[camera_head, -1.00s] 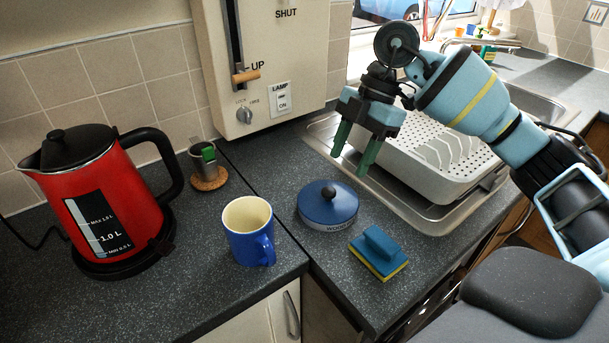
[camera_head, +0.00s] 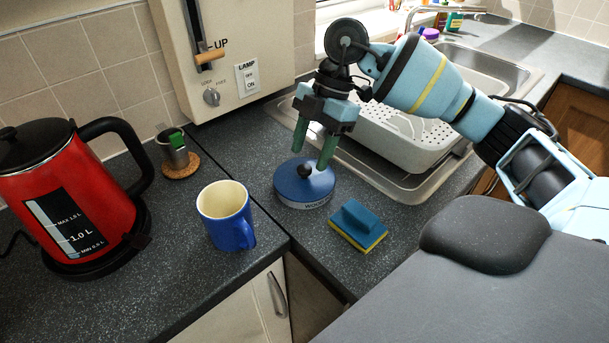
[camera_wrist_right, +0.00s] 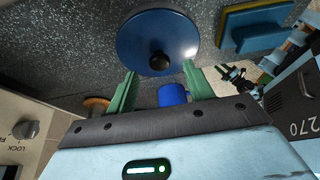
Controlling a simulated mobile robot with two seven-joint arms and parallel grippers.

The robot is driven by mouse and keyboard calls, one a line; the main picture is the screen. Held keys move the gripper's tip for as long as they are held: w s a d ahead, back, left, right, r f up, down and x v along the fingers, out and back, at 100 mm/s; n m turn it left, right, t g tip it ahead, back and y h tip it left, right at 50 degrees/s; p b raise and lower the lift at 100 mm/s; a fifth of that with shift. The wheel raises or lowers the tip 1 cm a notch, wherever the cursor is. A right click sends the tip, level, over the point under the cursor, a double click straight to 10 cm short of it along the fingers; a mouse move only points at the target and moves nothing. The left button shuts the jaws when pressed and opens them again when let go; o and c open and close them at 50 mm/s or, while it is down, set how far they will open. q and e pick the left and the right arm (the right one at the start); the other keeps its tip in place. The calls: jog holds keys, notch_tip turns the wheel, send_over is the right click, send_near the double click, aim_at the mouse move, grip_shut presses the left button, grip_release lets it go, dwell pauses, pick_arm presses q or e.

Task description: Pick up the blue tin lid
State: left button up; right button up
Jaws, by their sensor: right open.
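The blue tin lid (camera_head: 292,190) lies flat on the grey counter, round, with a black knob (camera_head: 304,171) on top and lettering on its side. The fingers look apart from the knob there. My left gripper is not in view.
A blue mug (camera_head: 228,217) stands left of the lid. A blue and yellow sponge (camera_head: 357,226) lies to its right. A red kettle (camera_head: 70,200) is at far left, and a cork coaster (camera_head: 180,168) holds a small metal cup. A white dish rack (camera_head: 400,140) stands behind.

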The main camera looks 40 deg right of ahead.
jog(key=shift+x, duration=1.5)
jog(key=shift+r, duration=0.1)
jog(key=c, duration=1.1)
jog(key=shift+o, duration=0.2)
jog(key=shift+r, duration=0.1)
jog(key=shift+r, duration=0.55)
notch_tip(320, 180, up, 2)
jog(key=shift+r, duration=0.25)
jog(key=s, duration=0.4)
jog(key=s+d+b, duration=0.1)
jog(key=s, duration=0.9)
jog(key=shift+d+r, duration=0.25)
jog(key=shift+r, duration=0.15)
jog(key=shift+s+r+b, duration=0.2)
jog(key=shift+s+b, duration=0.1)
jog(key=shift+s, duration=0.65)
